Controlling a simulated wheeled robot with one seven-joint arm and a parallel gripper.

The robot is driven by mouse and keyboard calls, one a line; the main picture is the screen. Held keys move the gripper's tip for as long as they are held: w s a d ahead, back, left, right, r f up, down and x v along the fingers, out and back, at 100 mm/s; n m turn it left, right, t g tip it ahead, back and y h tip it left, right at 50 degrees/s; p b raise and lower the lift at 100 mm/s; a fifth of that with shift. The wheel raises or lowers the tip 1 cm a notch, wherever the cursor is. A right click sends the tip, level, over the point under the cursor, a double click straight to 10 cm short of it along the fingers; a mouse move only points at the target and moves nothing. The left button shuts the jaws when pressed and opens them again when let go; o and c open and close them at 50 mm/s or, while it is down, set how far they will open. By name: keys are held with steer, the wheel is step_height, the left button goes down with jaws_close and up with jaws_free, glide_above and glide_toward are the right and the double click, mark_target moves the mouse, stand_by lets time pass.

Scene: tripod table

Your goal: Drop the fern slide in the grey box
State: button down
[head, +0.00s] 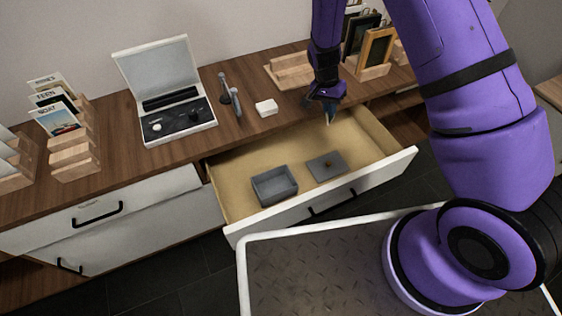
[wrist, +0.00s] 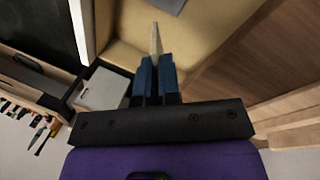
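The grey box (head: 275,191) is open-topped and sits in the pulled-out drawer, left of a flat grey lid (head: 326,166) with a small brown knob. My gripper (head: 328,112) is above the back of the drawer, pointing down, apart from the box. In the wrist view its blue fingers (wrist: 156,78) are closed about a thin pale piece (wrist: 156,40) seen edge-on; no label on it shows, so I cannot tell whether it is the fern slide. A card marked FERN (head: 47,94) stands in the wooden rack at the left, between two other cards.
The drawer (head: 235,182) is open. On the counter stand an open case (head: 165,92) with a black panel, grey upright tools (head: 236,102), a small white block (head: 266,107), a wooden tray (head: 290,72) and framed pictures (head: 376,50). The drawer front is a raised edge.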

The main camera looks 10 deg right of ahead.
steer(key=s+a+f+m+y, duration=0.5)
steer(key=a+m+y, duration=0.2)
steer(key=m, duration=0.5)
steer(key=s+a+f+m+g+y, duration=0.1)
steer(key=s+a+f+m+y, duration=0.5)
steer(key=a+m, duration=0.4)
steer(key=shift+a+f+m+y, duration=0.15)
steer(key=shift+a+m+y, duration=0.2)
steer(key=shift+m, duration=0.95)
steer(key=shift+w+d+f, duration=0.1)
